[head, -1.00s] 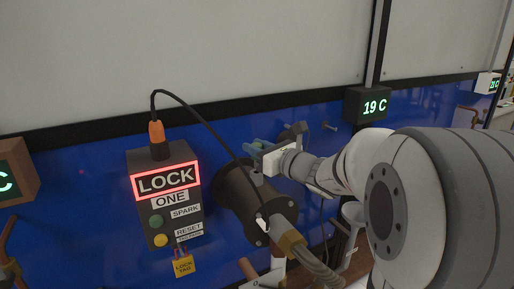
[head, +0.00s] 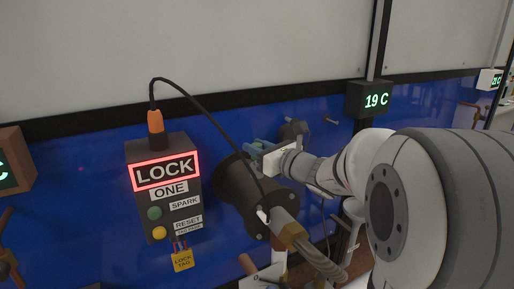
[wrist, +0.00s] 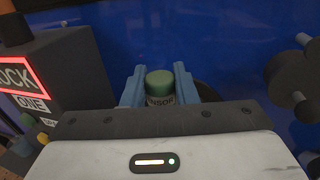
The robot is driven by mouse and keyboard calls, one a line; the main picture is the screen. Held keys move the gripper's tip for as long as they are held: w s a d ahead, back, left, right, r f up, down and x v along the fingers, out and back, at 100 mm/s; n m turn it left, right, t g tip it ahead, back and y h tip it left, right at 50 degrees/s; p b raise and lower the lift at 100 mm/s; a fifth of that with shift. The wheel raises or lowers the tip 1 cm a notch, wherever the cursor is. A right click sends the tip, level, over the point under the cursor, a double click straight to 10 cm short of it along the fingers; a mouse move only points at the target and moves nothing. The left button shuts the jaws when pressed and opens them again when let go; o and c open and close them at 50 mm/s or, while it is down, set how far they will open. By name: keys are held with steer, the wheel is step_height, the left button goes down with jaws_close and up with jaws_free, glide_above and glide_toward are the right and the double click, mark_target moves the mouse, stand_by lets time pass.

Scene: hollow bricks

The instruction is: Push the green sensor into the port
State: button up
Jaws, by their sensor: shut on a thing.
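The green sensor (wrist: 160,85) shows in the wrist view with a green cap and a pale label ending in "SOR". It stands between the two blue fingers of my gripper (wrist: 160,87), which is shut on it. In the head view my gripper (head: 262,150) is at the upper back of a dark cylinder (head: 238,190) on the blue wall; the sensor cannot be made out there. The port cannot be seen in either view, and the sensor's lower end is hidden behind my gripper's body.
A dark box with a lit LOCK sign (head: 166,172) stands left of the cylinder. A black cable (head: 205,108) arches from its orange plug (head: 155,122) toward the cylinder's front. A round dark fitting (wrist: 295,80) is on the right.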

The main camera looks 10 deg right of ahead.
steer(key=shift+f+b, duration=0.8)
steer(key=shift+f, duration=0.1)
steer(key=o, duration=1.1)
steer(key=shift+r, duration=0.1)
steer(key=shift+c, duration=0.2)
steer(key=b+v, duration=0.1)
steer(key=v, duration=0.7)
steer(key=shift+a, duration=0.1)
